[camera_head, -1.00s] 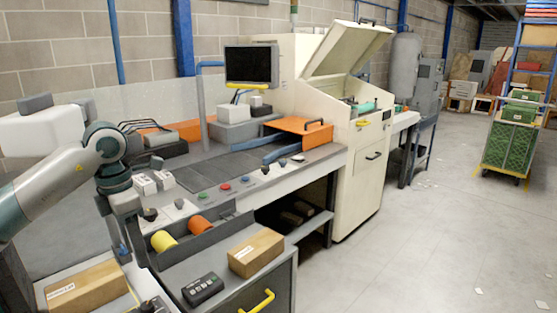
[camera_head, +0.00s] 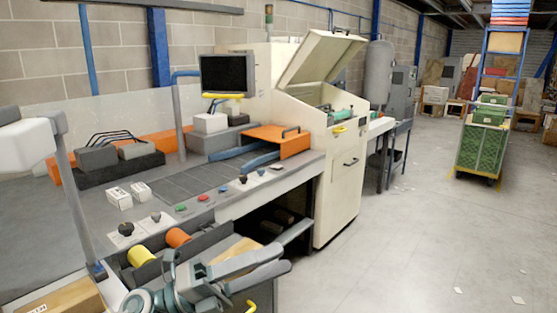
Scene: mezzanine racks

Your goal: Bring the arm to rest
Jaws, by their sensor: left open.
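My left gripper (camera_head: 284,258) is low in the middle of the head view, with its two grey fingers pointing right. The fingers are apart and I see nothing between them. My left wrist shows at the bottom edge. My right gripper is not in view.
The grey workbench (camera_head: 85,215) carries small white boxes (camera_head: 119,198), knobs and an orange tray (camera_head: 277,140). A yellow roll (camera_head: 141,256) and an orange roll (camera_head: 178,238) lie near my gripper. A cream machine (camera_head: 342,185) stands beyond. The floor (camera_head: 420,245) at right is clear apart from scraps.

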